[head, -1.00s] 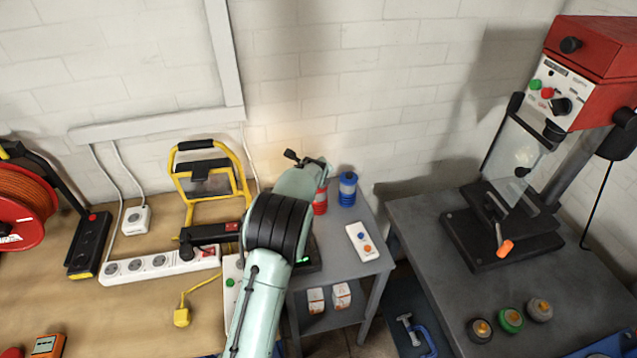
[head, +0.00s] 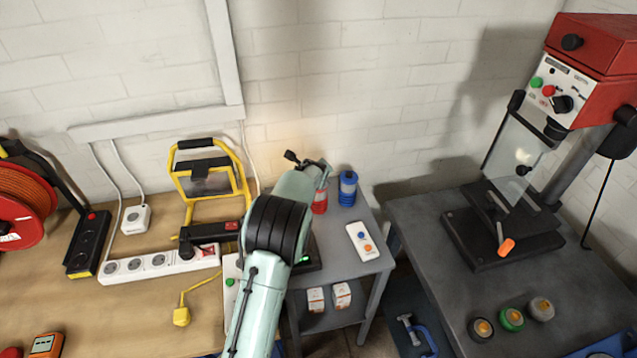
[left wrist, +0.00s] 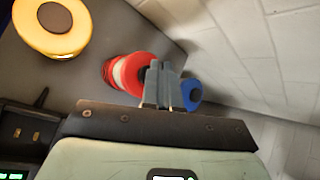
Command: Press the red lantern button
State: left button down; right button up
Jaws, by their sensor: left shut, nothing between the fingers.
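A red lantern (head: 320,203) with a pale band stands on the small grey side table, partly hidden behind my left arm. In the left wrist view the red lantern (left wrist: 118,73) lies just beyond and beside the fingers. My left gripper (left wrist: 158,72) is shut and empty, its fingertips overlapping the red lantern's right edge; I cannot tell whether they touch. The button is not clearly visible. A blue lantern (head: 348,190) stands to the right. A glowing yellow lantern (left wrist: 52,27) shows in the wrist view; in the head view my arm hides it. My right gripper is not in view.
A white panel (head: 361,240) with orange and blue buttons lies on the side table (head: 335,264). A yellow work lamp (head: 208,180) and a white power strip (head: 160,263) are on the left workbench. A red drill press (head: 590,65) stands at the right.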

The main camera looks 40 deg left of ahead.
pick_arm(q)
jog(key=shift+w, duration=0.1)
jog(key=shift+f, duration=0.45)
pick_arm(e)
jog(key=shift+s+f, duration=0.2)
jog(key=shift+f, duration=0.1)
pick_arm(q)
jog(key=shift+r, duration=0.1)
dwell(0.5)
jog(key=shift+r, duration=0.75)
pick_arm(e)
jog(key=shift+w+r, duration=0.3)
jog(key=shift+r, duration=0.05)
pick_arm(q)
jog(key=shift+r, duration=0.1)
jog(key=shift+r+p, duration=0.8)
jog(key=shift+r, duration=1.7)
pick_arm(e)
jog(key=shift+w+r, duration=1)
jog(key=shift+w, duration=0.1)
pick_arm(q)
jog(key=shift+f, duration=0.1)
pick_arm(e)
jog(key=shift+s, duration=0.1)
